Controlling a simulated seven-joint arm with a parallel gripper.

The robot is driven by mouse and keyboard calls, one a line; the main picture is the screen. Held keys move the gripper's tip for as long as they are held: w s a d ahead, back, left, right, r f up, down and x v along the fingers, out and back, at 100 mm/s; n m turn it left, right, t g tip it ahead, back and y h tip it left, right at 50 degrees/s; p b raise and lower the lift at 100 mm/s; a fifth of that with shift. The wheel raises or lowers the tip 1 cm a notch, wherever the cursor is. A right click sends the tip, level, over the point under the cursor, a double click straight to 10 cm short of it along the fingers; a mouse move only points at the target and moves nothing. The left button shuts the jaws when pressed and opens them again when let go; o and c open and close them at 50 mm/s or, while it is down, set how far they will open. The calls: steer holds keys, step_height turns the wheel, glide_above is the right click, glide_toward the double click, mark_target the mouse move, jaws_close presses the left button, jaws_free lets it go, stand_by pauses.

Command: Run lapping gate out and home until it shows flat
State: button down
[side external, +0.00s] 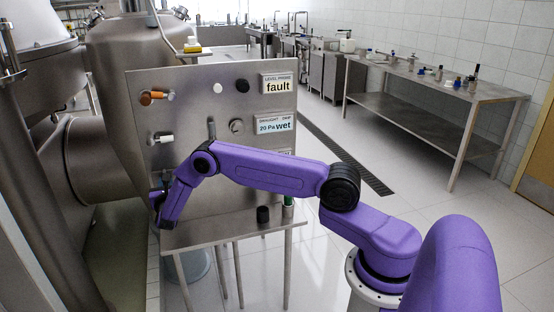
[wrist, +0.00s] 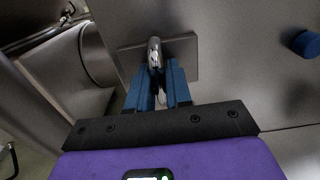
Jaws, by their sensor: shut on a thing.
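A bright metal handle (wrist: 154,50) stands out from a grey square plate (wrist: 184,48) in the wrist view. My gripper (wrist: 158,84) is shut on this handle, with a blue finger on each side of it. In the side external view my gripper (side external: 160,205) is at the lower left of the steel panel (side external: 190,80), and the handle in it is hidden. A label reads "fault" (side external: 278,84) and one below reads "wet" with 20 Pa (side external: 275,125). A third label (side external: 285,152) is mostly behind my arm and I cannot read it. No readout saying flat is visible.
The panel also carries an orange-handled lever (side external: 154,97), a white-handled lever (side external: 164,137), a black knob (side external: 242,85) and a round dial (side external: 237,127). A large steel vessel (side external: 90,165) is close on the left.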

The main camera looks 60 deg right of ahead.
steer(key=s+d, duration=0.5)
steer(key=shift+s+d, duration=0.15)
steer(key=w+a, duration=0.5)
steer(key=shift+w+a, duration=0.2)
stand_by(0.7)
steer(key=c, duration=0.5)
jaws_free()
